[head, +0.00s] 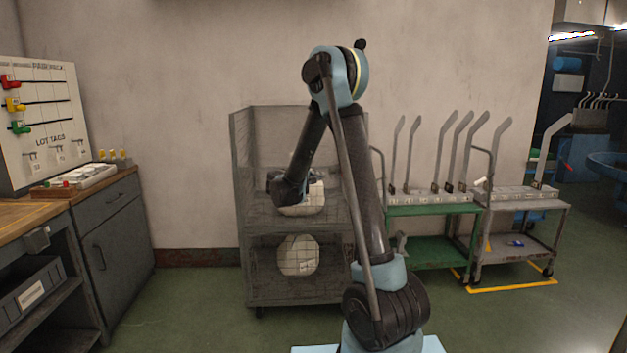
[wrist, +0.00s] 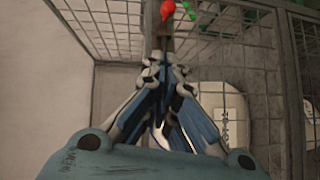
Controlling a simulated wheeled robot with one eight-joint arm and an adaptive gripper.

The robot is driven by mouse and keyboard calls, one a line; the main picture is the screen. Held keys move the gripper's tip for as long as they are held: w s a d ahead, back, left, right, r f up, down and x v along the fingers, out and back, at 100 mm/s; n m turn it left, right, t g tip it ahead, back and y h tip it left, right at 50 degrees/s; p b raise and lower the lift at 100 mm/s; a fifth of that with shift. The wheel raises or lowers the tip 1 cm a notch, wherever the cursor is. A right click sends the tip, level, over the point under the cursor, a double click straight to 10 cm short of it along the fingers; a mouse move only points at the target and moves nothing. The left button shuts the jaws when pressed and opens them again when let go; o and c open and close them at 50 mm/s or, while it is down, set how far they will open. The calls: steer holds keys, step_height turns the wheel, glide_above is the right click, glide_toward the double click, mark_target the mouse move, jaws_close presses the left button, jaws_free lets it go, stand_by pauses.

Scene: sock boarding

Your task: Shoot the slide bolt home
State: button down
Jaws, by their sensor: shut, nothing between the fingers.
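In the wrist view my gripper (wrist: 165,68) is shut and empty, its fingertips close together in front of an upright metal post of the wire mesh cage (wrist: 227,30). A red knob (wrist: 168,8) shows at the top edge of that view, just beyond the fingertips; it looks like the slide bolt's handle, but the bolt's body is cut off or hidden. A small green mark (wrist: 187,8) sits right beside the knob. In the head view the cage (head: 240,170) stands against the wall, and my arm hides part of its front. My fingers and the bolt cannot be made out there.
White bundles lie on the cage's upper shelf (head: 302,205) and lower shelf (head: 298,256). A green cart (head: 430,209) and a grey cart (head: 525,197) stand right of the cage. A workbench (head: 110,190) stands at the left. Floor between bench and cage is clear.

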mark_target(331, 174)
steer(key=w+d, duration=0.1)
steer(key=d, duration=0.1)
steer(key=w+d, duration=0.1)
steer(key=d, duration=0.1)
steer(key=w+d+f, duration=0.1)
steer(key=w+d, duration=0.1)
steer(key=shift+d, duration=0.7)
